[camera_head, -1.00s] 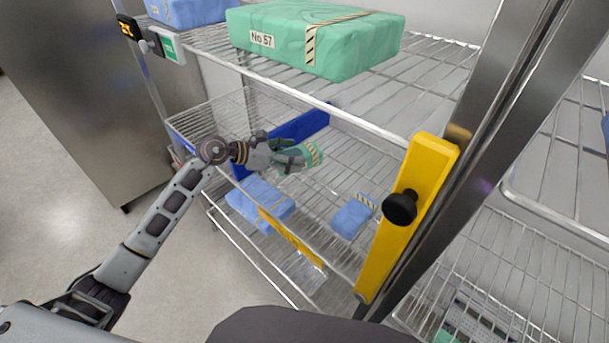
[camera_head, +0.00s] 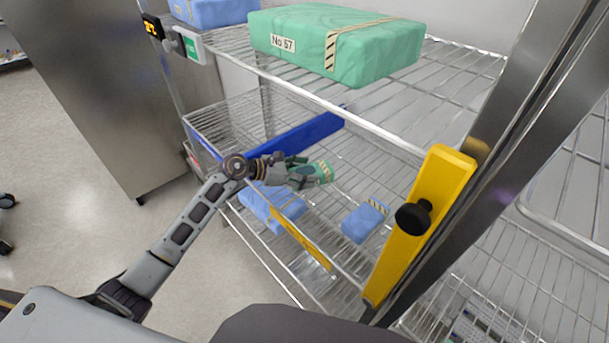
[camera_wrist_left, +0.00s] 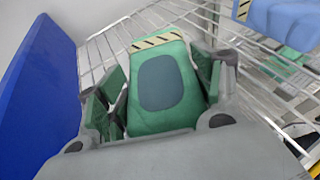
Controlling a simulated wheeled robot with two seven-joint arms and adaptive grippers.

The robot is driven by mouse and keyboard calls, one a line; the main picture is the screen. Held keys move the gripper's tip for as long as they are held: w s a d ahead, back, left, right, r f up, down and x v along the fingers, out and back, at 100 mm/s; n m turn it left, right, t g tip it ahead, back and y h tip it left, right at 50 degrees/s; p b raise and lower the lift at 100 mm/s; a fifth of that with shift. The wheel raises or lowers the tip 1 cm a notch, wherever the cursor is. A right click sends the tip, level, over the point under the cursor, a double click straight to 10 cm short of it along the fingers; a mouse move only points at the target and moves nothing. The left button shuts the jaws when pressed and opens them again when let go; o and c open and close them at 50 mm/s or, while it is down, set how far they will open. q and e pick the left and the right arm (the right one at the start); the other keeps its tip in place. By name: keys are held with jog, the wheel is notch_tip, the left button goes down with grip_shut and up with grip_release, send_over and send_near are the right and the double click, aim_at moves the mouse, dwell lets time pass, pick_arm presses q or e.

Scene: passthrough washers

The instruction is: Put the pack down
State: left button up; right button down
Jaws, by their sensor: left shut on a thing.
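A small green wrapped pack with a striped tape band (camera_head: 322,171) is in my left gripper (camera_head: 312,174), over the middle wire shelf (camera_head: 335,200). In the left wrist view the pack (camera_wrist_left: 163,85) sits between the two fingers, which press on its sides. The wire shelf shows beyond it. I cannot tell whether the pack touches the shelf. My right gripper is not in view.
A blue divider (camera_head: 300,138) stands left of the gripper. A small blue pack (camera_head: 364,221) lies to the right. A large green pack (camera_head: 340,45) sits on the shelf above. A yellow handle bar (camera_head: 420,225) and steel post stand at right.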

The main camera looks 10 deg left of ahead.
pick_arm(q)
jog(key=shift+f, duration=0.65)
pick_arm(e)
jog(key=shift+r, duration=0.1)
pick_arm(q)
jog(key=shift+f, duration=0.15)
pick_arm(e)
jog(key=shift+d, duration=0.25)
pick_arm(q)
jog(key=o, duration=1.2)
jog(key=shift+o, duration=0.2)
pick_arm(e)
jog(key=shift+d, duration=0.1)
pick_arm(q)
jog(key=shift+v, duration=1.3)
jog(key=b+v, duration=0.2)
jog(key=v, duration=0.6)
jog(key=shift+s+a, duration=0.2)
jog(key=shift+a, duration=0.05)
jog(key=shift+s+a+r, duration=0.2)
jog(key=shift+a+r, duration=0.05)
jog(key=shift+r, duration=0.15)
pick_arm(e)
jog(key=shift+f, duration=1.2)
